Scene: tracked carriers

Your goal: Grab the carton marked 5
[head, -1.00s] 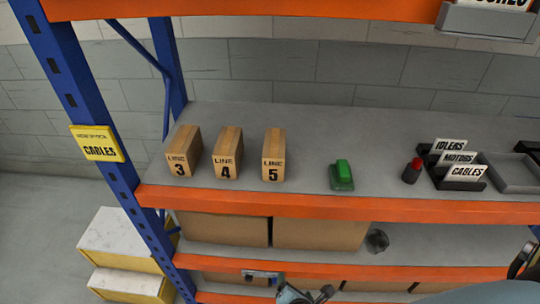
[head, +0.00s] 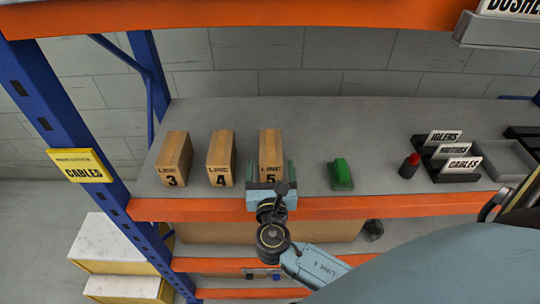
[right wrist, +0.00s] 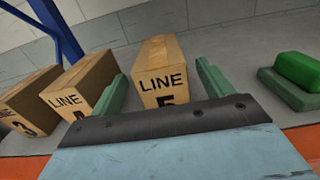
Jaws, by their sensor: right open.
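The carton marked 5 (head: 270,150) stands upright on the grey shelf, the rightmost of three tan cartons. In the right wrist view the carton (right wrist: 160,68) shows "LINE" and the top of its 5; the gripper hides the rest. My right gripper (head: 271,170) is open at the carton's front. Its green fingers (right wrist: 165,80) stand on either side of the carton, with a gap to each side. Whether they touch it I cannot tell, but nothing looks gripped. My left gripper is not in view.
Carton 4 (head: 221,158) stands close to the left finger, with carton 3 (head: 174,158) beyond it. A green object (head: 341,174) sits to the right. A red-topped item (head: 409,166) and labelled trays are farther right. The orange shelf edge (head: 370,207) runs below.

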